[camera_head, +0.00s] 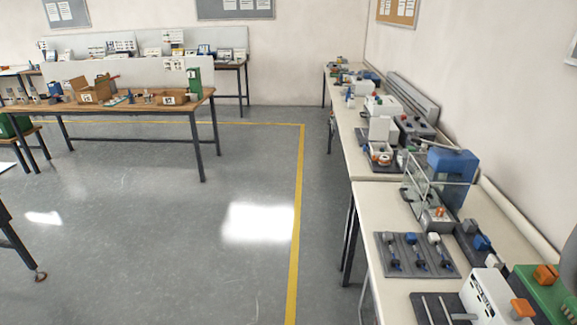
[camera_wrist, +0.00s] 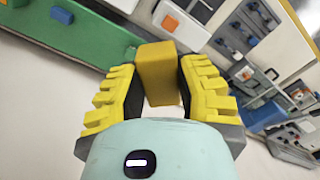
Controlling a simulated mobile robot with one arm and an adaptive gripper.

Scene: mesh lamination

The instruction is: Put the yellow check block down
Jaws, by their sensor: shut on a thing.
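The yellow check block (camera_wrist: 157,70) is a plain box shape in the wrist view. My gripper (camera_wrist: 160,75) has yellow stepped fingers with dark pads and is shut on the block, one finger on each side. The block's far end sticks out beyond the fingertips, and its near end shows between the pads. Behind it is a pale surface with a green panel or case at upper left. I cannot tell how far the block is from any surface. Neither my gripper nor the block shows in the head view.
In the head view, a near bench (camera_head: 405,297) at right holds a dark tray (camera_head: 391,264), a blue press (camera_head: 455,180), a white box (camera_head: 492,291) and a green device (camera_head: 545,290). Its top is crowded, with small bare patches. Open floor (camera_head: 190,225) lies left, with a wooden table (camera_head: 120,108) behind.

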